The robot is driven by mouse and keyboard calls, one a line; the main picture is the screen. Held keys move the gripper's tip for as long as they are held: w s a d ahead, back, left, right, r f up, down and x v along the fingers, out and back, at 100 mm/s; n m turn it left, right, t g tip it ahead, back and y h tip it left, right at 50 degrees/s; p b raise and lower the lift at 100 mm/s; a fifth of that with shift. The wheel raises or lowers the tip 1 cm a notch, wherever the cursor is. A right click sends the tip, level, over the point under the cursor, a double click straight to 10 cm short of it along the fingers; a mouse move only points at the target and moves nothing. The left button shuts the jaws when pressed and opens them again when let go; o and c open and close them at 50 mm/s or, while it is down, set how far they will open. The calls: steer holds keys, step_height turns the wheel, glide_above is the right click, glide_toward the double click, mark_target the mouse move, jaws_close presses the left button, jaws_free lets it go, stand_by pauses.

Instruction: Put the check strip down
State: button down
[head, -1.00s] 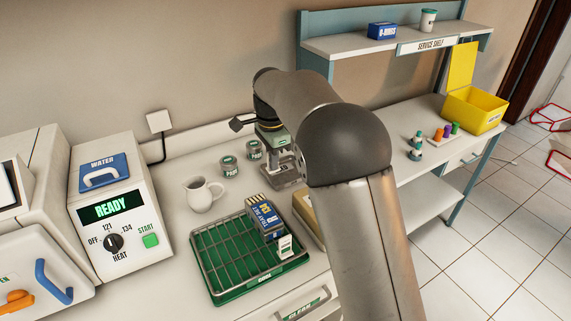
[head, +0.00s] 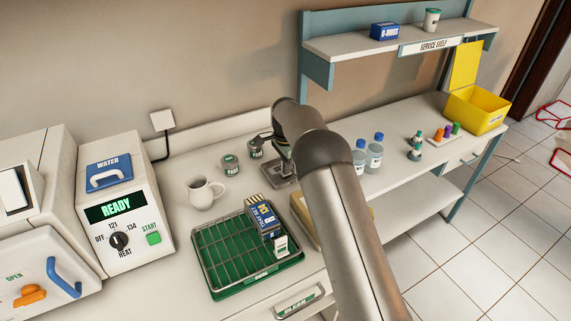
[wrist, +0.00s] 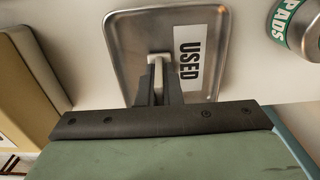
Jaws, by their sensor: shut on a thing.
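The check strip (wrist: 157,62) is a small pale piece between my gripper's fingertips in the wrist view. My gripper (wrist: 158,80) is shut on it, with the dark fingers hiding part of the strip. It is over a shallow metal tray (wrist: 133,38) with a white "USED" label (wrist: 191,52). I cannot tell whether the strip touches the tray. In the head view, the metal tray (head: 282,182) is on the counter behind the green rack tray, and my arm hides part of that area.
A "PADS" tin (wrist: 299,25) stands right of the tray in the wrist view. Two blue-capped bottles (head: 375,155) stand right of my arm.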

steer(key=shift+f, duration=0.2)
steer(key=c, duration=1.6)
jaws_free()
step_height(320, 180, up, 12)
steer(key=shift+r+b, duration=0.1)
steer(key=shift+b, duration=0.7)
steer(key=s+d+r+n, duration=0.4)
steer(key=s+d+r, duration=0.4)
steer(key=s+d, duration=0.6)
steer(key=s+d+f+n, duration=0.2)
steer(key=s, duration=0.8)
steer(key=s+d+f+n, duration=0.1)
steer(key=s+f+n, duration=0.1)
steer(key=s, duration=0.8)
steer(key=s+d+f+n, duration=0.2)
steer(key=s+n, duration=0.1)
steer(key=s, duration=0.6)
steer(key=shift+s+d+f+n+t, duration=0.3)
steer(key=shift+s+d+f+t, duration=0.05)
steer(key=shift+s+f+t, duration=0.05)
